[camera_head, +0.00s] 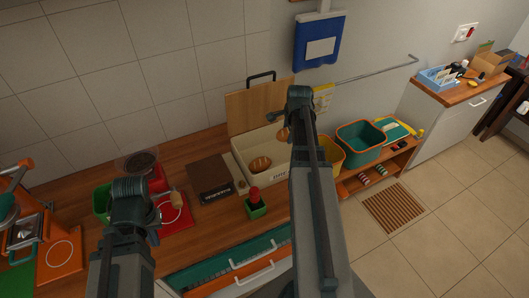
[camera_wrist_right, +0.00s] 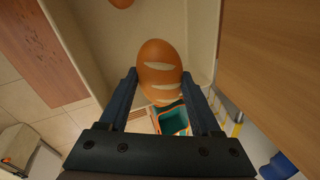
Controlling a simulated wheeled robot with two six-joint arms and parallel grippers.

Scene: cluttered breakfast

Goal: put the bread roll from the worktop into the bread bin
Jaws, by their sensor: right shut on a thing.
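The bread bin (camera_head: 241,146) is a cream box against the wall in the head view, its wooden lid (camera_head: 258,104) raised behind it. One brown roll (camera_head: 260,164) lies inside it. My right gripper (camera_wrist_right: 160,76) is shut on a scored brown bread roll (camera_wrist_right: 158,58) in the right wrist view. The held roll (camera_head: 282,134) shows partly beside my right arm, over the bin's right part. The bin's cream wall (camera_wrist_right: 204,35) is close around it in the wrist view. My right arm hides the right gripper in the head view. My left arm shows, but its fingers do not.
A brown box (camera_head: 209,177) stands left of the bin, and a small green pot (camera_head: 256,208) stands in front. A yellow container (camera_head: 331,152) and a teal bin (camera_head: 360,141) stand to the right. A red board (camera_head: 178,222) lies on the left worktop. An open drawer (camera_head: 235,262) juts out below.

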